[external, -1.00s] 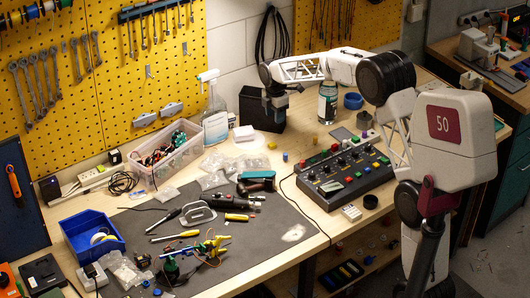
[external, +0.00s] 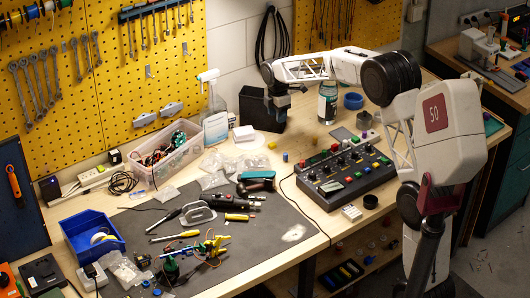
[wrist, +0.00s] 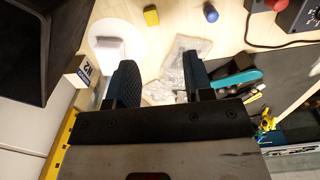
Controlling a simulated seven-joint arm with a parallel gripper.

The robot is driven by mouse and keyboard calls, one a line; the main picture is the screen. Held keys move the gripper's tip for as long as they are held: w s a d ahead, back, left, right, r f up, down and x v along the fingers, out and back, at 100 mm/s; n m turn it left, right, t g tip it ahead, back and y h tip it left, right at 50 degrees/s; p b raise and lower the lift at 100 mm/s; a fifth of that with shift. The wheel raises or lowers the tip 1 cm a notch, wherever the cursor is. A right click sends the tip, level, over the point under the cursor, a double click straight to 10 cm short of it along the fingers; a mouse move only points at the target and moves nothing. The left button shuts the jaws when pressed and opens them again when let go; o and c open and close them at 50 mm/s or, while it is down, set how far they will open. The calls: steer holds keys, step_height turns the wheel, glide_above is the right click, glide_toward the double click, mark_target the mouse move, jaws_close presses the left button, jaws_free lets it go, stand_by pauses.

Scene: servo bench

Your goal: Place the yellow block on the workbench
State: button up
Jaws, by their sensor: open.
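The yellow block (external: 285,156) is small and sits on the bare light wood of the workbench (external: 325,222), left of the control box. In the wrist view the yellow block (wrist: 151,15) is near the top edge, beyond my fingertips and apart from them. My gripper (external: 282,103) hangs above the bench near the black bin, behind the block in the external view. In the wrist view my gripper (wrist: 158,72) has its two dark fingers apart, with nothing held between them.
A blue piece (external: 301,163) sits just right of the block. The control box (external: 345,172) stands farther right. A black bin (external: 258,112), spray bottle (external: 214,115) and clear bottle (external: 327,103) stand around my gripper. Plastic bags (external: 240,164) lie left of the block.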

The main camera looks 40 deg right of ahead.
steer(key=s+a+r+m, duration=0.1)
steer(key=s+r+m, duration=0.25)
steer(key=s, duration=0.65)
steer(key=s+a+r+m+t, duration=0.1)
steer(key=s+a+r+m, duration=0.15)
steer(key=s+r, duration=0.45)
steer(key=s+a+r+m, duration=0.1)
steer(key=s+r+m, duration=0.15)
steer(key=s, duration=0.95)
steer(key=s+f+m, duration=0.1)
steer(key=s+m, duration=0.2)
steer(key=s, duration=0.6)
steer(key=s+a+f+m+t, duration=0.1)
steer(key=s+f+m, duration=0.1)
steer(key=s, duration=0.7)
steer(key=s+a+f+m, duration=0.1)
steer(key=s+m, duration=0.3)
steer(key=s, duration=0.5)
steer(key=shift+f+t, duration=0.3)
steer(key=shift+f, duration=0.45)
